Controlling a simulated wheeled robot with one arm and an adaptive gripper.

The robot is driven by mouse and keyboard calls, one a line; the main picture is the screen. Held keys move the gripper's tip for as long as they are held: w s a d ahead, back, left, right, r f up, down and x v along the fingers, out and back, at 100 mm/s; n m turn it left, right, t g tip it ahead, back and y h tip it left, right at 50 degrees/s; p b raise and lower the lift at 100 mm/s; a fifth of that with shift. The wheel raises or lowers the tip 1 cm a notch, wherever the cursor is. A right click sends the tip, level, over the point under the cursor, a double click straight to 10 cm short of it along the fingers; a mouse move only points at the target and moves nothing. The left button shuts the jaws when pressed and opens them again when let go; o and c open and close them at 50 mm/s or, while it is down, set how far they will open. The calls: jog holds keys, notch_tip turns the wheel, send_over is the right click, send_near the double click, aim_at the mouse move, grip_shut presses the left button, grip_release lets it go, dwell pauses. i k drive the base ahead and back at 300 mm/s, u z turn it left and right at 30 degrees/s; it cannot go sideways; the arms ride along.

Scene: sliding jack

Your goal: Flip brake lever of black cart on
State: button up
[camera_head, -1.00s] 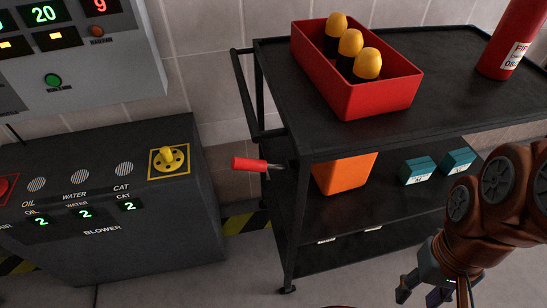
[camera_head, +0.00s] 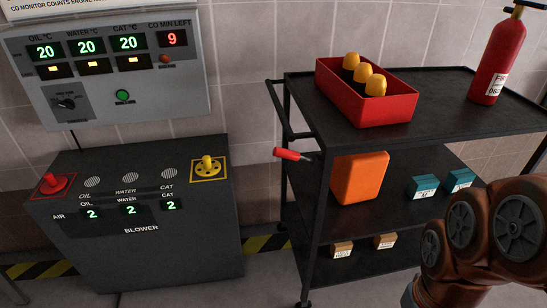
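The black cart (camera_head: 440,85) stands right of centre with three shelves. Its brake lever has a red handle (camera_head: 287,154) that sticks out to the left from the cart's front left post, just below the push handle (camera_head: 290,110). The lever lies near level, its red end slightly higher than its inner end. My brown arm is at the lower right, in front of the cart's lower right side. My gripper is out of the picture, so its fingers are not seen.
A dark blower cabinet (camera_head: 140,255) stands left of the cart, with a gap between them. A red bin (camera_head: 370,112) and a fire extinguisher (camera_head: 498,60) are on the top shelf. An orange container (camera_head: 358,178) and teal boxes (camera_head: 424,187) are on the middle shelf.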

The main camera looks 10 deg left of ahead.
aim_at(316, 161)
jog(key=u, duration=0.6)
jog(key=i, duration=0.45)
jog(key=u, duration=0.05)
jog(key=k, duration=0.45)
jog(key=u, duration=0.55)
jog(key=i, duration=0.35)
jog(key=u, duration=0.2)
